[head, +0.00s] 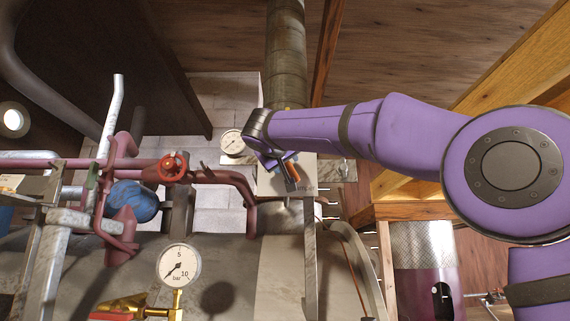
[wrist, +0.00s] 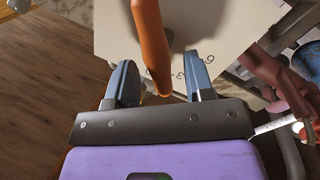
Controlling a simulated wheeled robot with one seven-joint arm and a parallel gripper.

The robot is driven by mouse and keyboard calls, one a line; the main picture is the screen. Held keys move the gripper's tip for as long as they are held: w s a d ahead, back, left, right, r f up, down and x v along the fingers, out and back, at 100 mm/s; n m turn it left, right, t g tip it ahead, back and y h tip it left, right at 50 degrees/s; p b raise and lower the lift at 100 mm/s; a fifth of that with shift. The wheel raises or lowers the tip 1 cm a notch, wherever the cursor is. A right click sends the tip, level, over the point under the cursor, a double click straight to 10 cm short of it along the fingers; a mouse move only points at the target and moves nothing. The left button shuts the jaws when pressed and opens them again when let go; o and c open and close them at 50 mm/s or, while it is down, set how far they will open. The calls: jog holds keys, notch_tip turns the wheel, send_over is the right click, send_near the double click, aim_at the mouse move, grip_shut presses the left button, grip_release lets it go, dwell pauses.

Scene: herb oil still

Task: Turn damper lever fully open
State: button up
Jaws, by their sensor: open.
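The damper lever is an orange bar. In the head view the lever (head: 293,173) shows just past my gripper (head: 280,162), in front of a pale plate (head: 270,184) with partly hidden lettering. In the wrist view the lever (wrist: 152,40) runs down from the top edge, and its end lies between the two blue-grey fingers of my gripper (wrist: 158,68). The fingers are open, with a gap visible on each side of the lever. The plate (wrist: 215,25) behind carries dark marks, partly covered by the lever and fingers. The lever's pivot is not clear.
A stovepipe (head: 287,60) rises behind the plate. A gauge (head: 232,142) sits just left of my gripper. A red valve wheel (head: 173,167) and dark red pipes (head: 225,178) lie further left. A wooden frame (head: 405,210) stands to the right.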

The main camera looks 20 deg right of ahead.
jog(key=shift+x, duration=1)
jog(key=c, duration=0.9)
jog(key=shift+o, duration=0.2)
jog(key=shift+n, duration=0.3)
jog(key=n, duration=0.3)
jog(key=n+t, duration=0.1)
jog(key=n, duration=0.2)
jog(key=shift+a+f+t, duration=0.1)
jog(key=shift+f+t, duration=0.05)
jog(key=shift+t, duration=0.15)
jog(key=n+t, duration=0.1)
jog(key=n, duration=0.4)
jog(key=shift+f+n+y, duration=0.1)
jog(key=shift+n+y, duration=0.2)
jog(key=shift+n, duration=0.1)
jog(key=shift+o, duration=0.2)
jog(key=shift+n, duration=0.3)
